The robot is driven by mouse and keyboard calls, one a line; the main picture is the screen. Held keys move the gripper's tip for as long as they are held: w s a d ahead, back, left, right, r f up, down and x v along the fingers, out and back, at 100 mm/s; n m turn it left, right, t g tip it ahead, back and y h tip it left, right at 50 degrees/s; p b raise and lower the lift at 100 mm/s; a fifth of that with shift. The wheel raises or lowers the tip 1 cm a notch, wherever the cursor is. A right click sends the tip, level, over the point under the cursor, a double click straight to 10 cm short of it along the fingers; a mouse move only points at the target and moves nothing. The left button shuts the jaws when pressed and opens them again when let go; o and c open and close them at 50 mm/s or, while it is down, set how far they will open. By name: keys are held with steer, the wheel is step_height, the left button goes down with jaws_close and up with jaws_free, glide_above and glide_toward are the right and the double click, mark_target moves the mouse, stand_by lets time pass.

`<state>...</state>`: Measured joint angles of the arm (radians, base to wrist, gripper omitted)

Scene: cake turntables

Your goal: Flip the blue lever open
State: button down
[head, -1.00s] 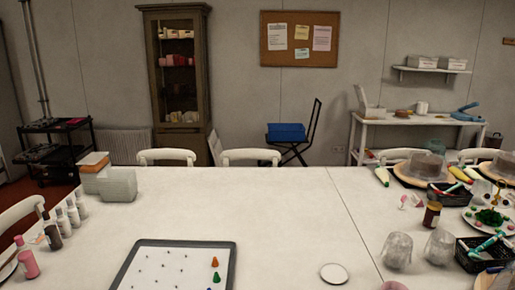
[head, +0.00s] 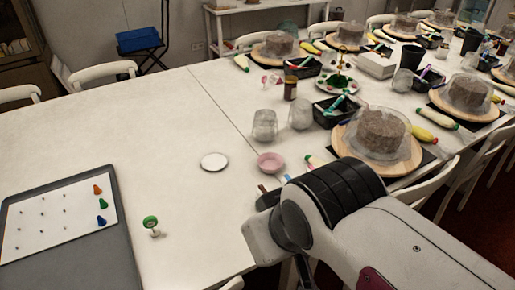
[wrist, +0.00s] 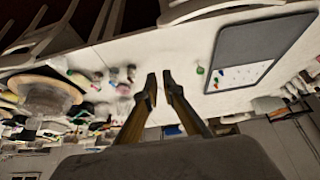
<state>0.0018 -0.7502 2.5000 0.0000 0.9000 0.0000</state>
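I cannot make out a blue lever for certain in either current view. A blue patch (wrist: 172,131) shows low between my fingers in the wrist view, too small to tell what it is. My gripper (wrist: 160,82) has its two dark fingers apart, with a narrow gap at the tips and nothing between the tips. It hangs over the white table, clear of objects as far as I can see. In the head view my arm comes in from the lower right and hides part of the table's near edge.
A grey tray with a white sheet (head: 45,238) and colored pawns lies at left. A green-topped piece (head: 151,225), white disc (head: 214,161) and pink bowl (head: 271,162) stand nearby. Covered cakes (head: 382,130) crowd the right. A chair with a blue box (head: 138,40) stands behind.

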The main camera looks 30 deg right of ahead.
steer(key=w+d+f+n+g, duration=0.1)
steer(key=w+d+f+n, duration=0.3)
steer(key=w+d+n, duration=0.2)
steer(key=w+d+f+n+g+h, duration=0.1)
steer(key=w+d+f+n+g, duration=0.1)
steer(key=w+d+f+n, duration=0.3)
steer(key=w+d+f+n+g+h, duration=0.1)
steer(key=w+d+f+n, duration=0.3)
steer(key=w+d+n, duration=0.5)
steer(key=shift+w+f+n, duration=0.25)
steer(key=shift+w+n, duration=1.45)
steer(key=shift+w, duration=0.15)
stand_by(0.3)
steer(key=shift+f, duration=0.1)
